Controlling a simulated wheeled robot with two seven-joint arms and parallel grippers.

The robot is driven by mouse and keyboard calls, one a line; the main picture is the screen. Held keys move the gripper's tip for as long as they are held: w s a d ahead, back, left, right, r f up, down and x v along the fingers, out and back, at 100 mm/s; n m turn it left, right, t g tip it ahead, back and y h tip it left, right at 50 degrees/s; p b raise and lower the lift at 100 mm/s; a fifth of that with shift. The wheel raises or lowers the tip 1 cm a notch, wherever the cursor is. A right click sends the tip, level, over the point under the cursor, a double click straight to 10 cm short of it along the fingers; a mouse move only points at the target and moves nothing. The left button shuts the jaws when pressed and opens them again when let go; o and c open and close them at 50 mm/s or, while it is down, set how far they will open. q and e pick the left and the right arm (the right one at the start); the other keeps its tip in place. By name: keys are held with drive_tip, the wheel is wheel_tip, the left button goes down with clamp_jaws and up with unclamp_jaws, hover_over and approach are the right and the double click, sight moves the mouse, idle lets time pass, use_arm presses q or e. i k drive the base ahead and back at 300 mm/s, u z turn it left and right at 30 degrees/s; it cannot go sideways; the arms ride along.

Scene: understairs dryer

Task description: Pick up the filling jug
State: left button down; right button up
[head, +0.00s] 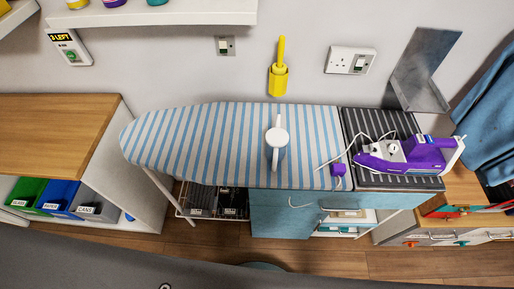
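A jug (277,153), seen from above, stands on the blue-and-white striped ironing board (215,140). It has a white round top and a pale blue-grey side, and its narrow part points toward the wall. No hand or gripper touches it. Neither of my grippers is in view.
A purple iron (420,154) with a white cord lies on a dark striped rest (375,122) at the board's right end. A wooden-topped cabinet (60,130) stands left. A grey metal bracket (422,70) rises behind the iron. The board around the jug is clear.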

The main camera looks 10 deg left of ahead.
sight(276, 138)
drive_tip(key=u, duration=1.8)
drive_tip(key=k, duration=1.2)
drive_tip(key=z, duration=2.3)
